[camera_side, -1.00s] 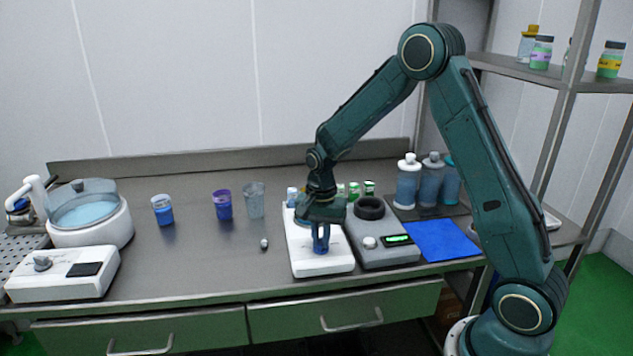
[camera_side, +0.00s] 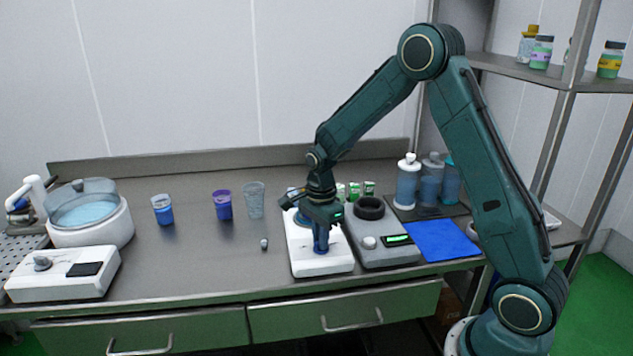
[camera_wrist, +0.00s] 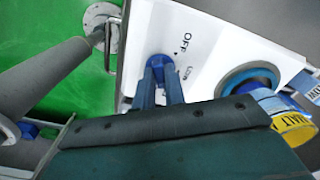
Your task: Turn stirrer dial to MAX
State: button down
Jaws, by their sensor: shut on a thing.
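The white stirrer (camera_side: 305,262) stands near the front edge of the bench, below my wrist. Its blue dial (camera_wrist: 158,63) shows in the wrist view, with the printed words OFF and LOW beside it on the white face. A small dark mark lies near OFF. My gripper (camera_wrist: 160,78) points down at the dial, its two blue fingers shut on it. In the side view my gripper (camera_side: 321,246) covers the dial, so its setting cannot be read there. No MAX label is visible.
A grey device with a green display (camera_side: 399,239) stands close on the right, beside a blue mat (camera_side: 440,240). A yellow-labelled jar (camera_wrist: 292,128) and a blue ring (camera_wrist: 250,80) are close to my gripper. A small loose piece (camera_side: 264,243) lies left of the stirrer.

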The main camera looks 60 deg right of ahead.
jog(key=c, duration=1.5)
grip_release()
jog(key=shift+o, duration=0.2)
jog(key=shift+r, duration=0.1)
notch_tip(320, 180, up, 14)
